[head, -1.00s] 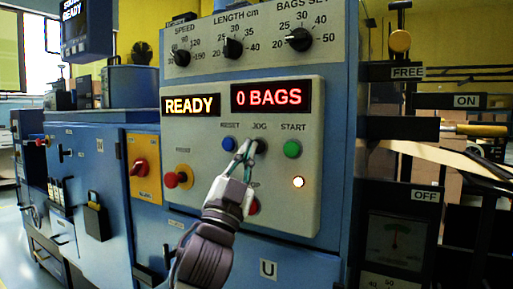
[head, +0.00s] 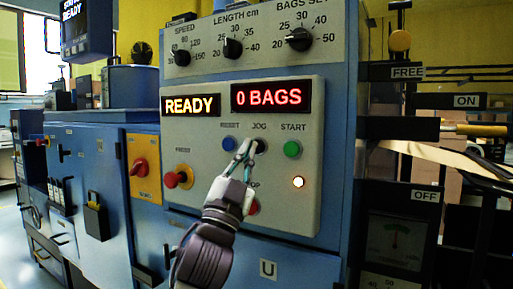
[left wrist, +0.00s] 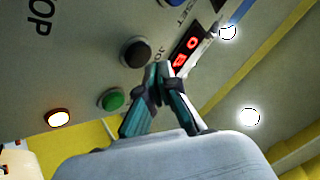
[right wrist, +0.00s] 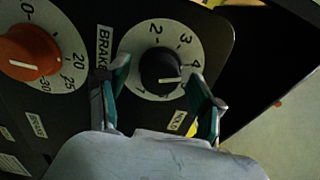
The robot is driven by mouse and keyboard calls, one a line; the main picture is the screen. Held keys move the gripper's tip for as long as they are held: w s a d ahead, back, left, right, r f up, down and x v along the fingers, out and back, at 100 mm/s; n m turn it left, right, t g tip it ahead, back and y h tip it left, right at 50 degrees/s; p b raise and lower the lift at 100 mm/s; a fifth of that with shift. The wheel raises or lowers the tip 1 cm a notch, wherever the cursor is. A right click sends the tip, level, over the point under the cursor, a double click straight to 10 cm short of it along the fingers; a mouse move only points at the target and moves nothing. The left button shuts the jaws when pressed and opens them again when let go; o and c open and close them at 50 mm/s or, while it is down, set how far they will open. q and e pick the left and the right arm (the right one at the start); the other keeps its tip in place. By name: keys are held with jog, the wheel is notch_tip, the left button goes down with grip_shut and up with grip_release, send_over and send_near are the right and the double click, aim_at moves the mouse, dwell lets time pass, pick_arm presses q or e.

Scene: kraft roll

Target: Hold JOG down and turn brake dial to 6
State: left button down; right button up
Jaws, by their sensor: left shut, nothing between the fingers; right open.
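The dark JOG button (head: 261,146) is on the grey control panel, between the blue RESET and green START buttons. My left gripper (head: 246,146) is shut and empty, its tips just beside the JOG button. In the left wrist view the JOG button (left wrist: 136,53) lies just beyond the left fingertips (left wrist: 160,70); I cannot tell whether they touch it. In the right wrist view the black brake dial (right wrist: 160,69) has a white pointer directed right, just below the 4. My right gripper (right wrist: 162,88) is open, with one finger either side of the knob. Part of the scale is hidden behind a finger.
The blue RESET button (head: 229,144), green START button (head: 292,149) and a red button (head: 253,207) partly behind my gripper are close by. The displays read READY (head: 191,105) and 0 BAGS (head: 270,97). An orange dial (right wrist: 30,53) sits left of the brake dial.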

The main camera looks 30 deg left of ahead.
pick_arm(q)
jog(key=shift+w, duration=0.15)
jog(key=shift+w, duration=0.25)
